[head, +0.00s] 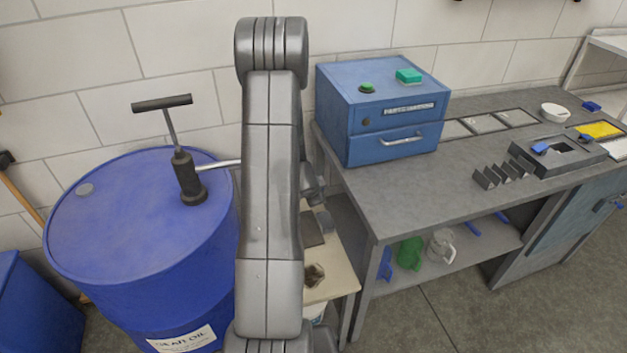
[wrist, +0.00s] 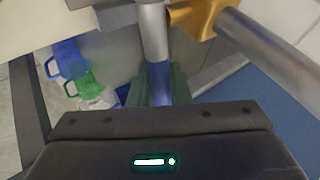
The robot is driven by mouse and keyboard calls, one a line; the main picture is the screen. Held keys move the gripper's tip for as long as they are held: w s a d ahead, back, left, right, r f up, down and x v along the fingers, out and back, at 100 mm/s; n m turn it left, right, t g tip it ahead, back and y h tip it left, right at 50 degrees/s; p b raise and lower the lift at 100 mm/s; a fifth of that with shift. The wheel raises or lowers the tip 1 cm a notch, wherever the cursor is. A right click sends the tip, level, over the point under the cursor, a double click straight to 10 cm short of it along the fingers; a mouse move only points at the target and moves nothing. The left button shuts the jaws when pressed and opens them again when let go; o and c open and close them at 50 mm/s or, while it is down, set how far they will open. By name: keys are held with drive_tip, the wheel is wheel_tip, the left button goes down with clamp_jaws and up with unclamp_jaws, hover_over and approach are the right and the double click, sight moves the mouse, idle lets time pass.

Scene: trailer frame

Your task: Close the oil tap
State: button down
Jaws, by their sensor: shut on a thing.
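The oil tap shows in the wrist view as a brass body (wrist: 192,16) at the top, joined to a grey metal pipe (wrist: 270,52). Its grey lever (wrist: 154,32) comes down from the top of the picture and ends in a blue grip (wrist: 158,80). My gripper (wrist: 160,92) has its dark green fingers shut on this blue grip. The lever's upper end runs out of the picture. In the head view my arm hides the tap and my gripper.
A blue oil drum (head: 110,230) with a hand pump (head: 187,178) stands left of my arm. A workbench (head: 400,185) with a blue drawer box (head: 375,110) stands right. Blue (wrist: 68,58) and green (wrist: 82,84) jugs sit on its lower shelf.

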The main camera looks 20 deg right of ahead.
drive_tip(key=shift+d+f+m+y, duration=0.1)
drive_tip(key=shift+f+m+y, duration=0.55)
drive_tip(key=shift+y, duration=0.75)
drive_tip(key=shift+f, duration=0.15)
drive_tip(key=c, duration=1.4)
unclamp_jaws()
drive_tip(key=shift+o, duration=0.2)
drive_tip(key=p+v, duration=0.3)
drive_tip(key=v, duration=1)
drive_tip(key=shift+r, duration=0.4)
drive_tip(key=shift+f, duration=0.15)
drive_tip(key=b+x, duration=0.2)
drive_tip(key=x, duration=1.1)
drive_tip(key=shift+f+b, duration=0.3)
